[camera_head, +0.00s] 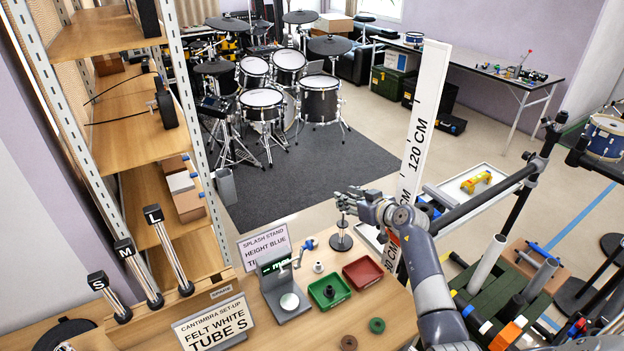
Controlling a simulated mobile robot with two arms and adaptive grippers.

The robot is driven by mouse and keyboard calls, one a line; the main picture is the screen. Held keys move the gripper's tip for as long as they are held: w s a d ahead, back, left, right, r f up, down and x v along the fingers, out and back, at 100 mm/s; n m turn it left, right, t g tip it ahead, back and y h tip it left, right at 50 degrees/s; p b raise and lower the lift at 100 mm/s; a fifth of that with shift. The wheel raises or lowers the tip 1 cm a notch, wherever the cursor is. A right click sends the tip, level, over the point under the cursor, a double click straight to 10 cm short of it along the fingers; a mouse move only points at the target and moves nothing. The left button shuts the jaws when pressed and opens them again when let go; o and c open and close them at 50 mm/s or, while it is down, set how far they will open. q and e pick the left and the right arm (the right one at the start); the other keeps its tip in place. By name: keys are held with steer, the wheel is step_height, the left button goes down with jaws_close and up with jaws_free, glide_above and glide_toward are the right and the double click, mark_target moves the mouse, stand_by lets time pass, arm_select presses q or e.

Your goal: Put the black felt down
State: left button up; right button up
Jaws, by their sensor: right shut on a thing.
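My right gripper (346,202) is shut at the top of a small metal stand (341,242) with a round dark base on the wooden bench. The black felt between its fingers is too small and covered to see clearly. A dark round piece (329,291) lies in the green tray (343,298); I cannot tell what it is. A brown ring (348,343) and a green ring (377,325) lie on the bench in front. My left gripper is not in view.
A red tray (377,283) sits right of the green one. A scale (289,302) and a sign (213,325) reading "FELT WHITE TUBE S" stand left. A tall white height board (424,120) rises behind my right arm. Labelled tubes (138,272) stand by the shelf.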

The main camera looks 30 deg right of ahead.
steer(key=shift+r, duration=0.3)
steer(key=s+a+r+n+g+y+b, duration=0.1)
steer(key=s+a+r+n+g+y, duration=0.2)
steer(key=s+a, duration=0.9)
steer(key=s+a+r+n+g+y+b, duration=0.2)
steer(key=s+a+r+n+y, duration=0.3)
steer(key=s+a, duration=0.7)
steer(key=shift+s+a+r+n+g+y, duration=0.4)
steer(key=shift+s+n+y, duration=0.55)
steer(key=shift+n+y, duration=0.15)
